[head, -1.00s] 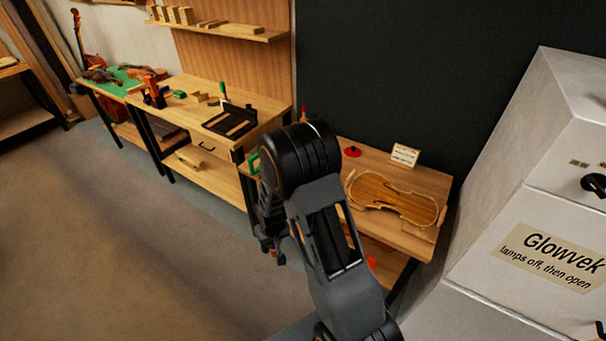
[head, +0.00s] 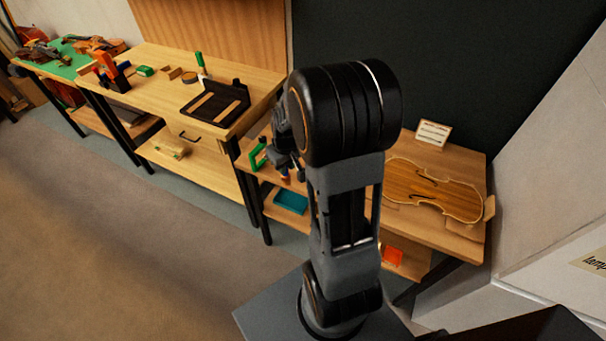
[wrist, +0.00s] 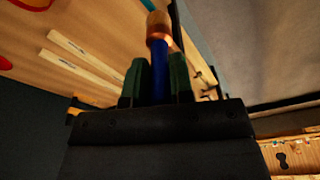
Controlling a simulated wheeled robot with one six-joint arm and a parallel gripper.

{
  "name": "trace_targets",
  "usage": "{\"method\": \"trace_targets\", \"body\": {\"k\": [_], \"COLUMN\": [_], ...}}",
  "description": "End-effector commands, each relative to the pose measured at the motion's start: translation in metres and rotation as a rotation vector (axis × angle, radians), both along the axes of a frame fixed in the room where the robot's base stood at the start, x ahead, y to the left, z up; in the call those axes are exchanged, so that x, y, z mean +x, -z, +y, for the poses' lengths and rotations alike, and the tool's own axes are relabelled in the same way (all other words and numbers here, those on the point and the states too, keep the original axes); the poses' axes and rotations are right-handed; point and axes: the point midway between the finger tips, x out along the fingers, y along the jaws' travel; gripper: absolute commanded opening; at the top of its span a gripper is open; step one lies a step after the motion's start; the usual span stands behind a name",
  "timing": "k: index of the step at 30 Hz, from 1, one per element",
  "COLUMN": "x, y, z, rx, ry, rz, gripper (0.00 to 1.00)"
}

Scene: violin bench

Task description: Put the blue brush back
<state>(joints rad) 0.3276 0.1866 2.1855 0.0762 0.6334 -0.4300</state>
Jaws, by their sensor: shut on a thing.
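The blue brush (wrist: 160,72) is between the fingers of my gripper (wrist: 160,85) in the wrist view. It has a blue handle, a copper-coloured ferrule (wrist: 157,25) and a teal tip cut off by the top edge. In the head view my gripper (head: 287,165) hangs at the left side of my arm, over the near bench's left end, and the brush is too small to make out clearly. My gripper is shut on the blue brush. My own arm hides part of the near bench, and I cannot make out a brush holder.
The near bench (head: 465,235) carries a violin plate (head: 430,190), a white card (head: 432,133) and a green frame (head: 258,155). A teal item (head: 291,201) and an orange item (head: 392,255) lie on its lower shelf. A longer bench with a black tray (head: 215,103) stands left. Floor at left is clear.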

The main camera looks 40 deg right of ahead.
Motion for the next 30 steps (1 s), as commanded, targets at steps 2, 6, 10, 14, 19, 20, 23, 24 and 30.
{"method": "trace_targets", "body": {"k": [2, 6, 10, 14, 19, 20, 23, 24, 30], "x": [-0.017, -0.044, -0.060, -0.056, -0.023, -0.016, 0.006, 0.014, 0.039], "y": [-0.011, -0.035, -0.048, -0.050, -0.035, -0.032, -0.021, -0.017, 0.018], "z": [-0.024, -0.046, -0.056, -0.064, -0.080, -0.083, -0.093, -0.097, -0.109], "rx": [-0.001, 0.003, 0.006, 0.009, 0.011, 0.011, 0.010, 0.010, 0.010], "ry": [0.001, -0.022, -0.040, -0.052, -0.056, -0.056, -0.057, -0.057, -0.056], "rz": [-0.010, -0.013, -0.013, -0.011, -0.008, -0.008, -0.009, -0.009, -0.011], "gripper": [0.00, 0.00, 0.00, 0.00, 0.00, 0.00, 0.00, 0.00, 0.00]}}
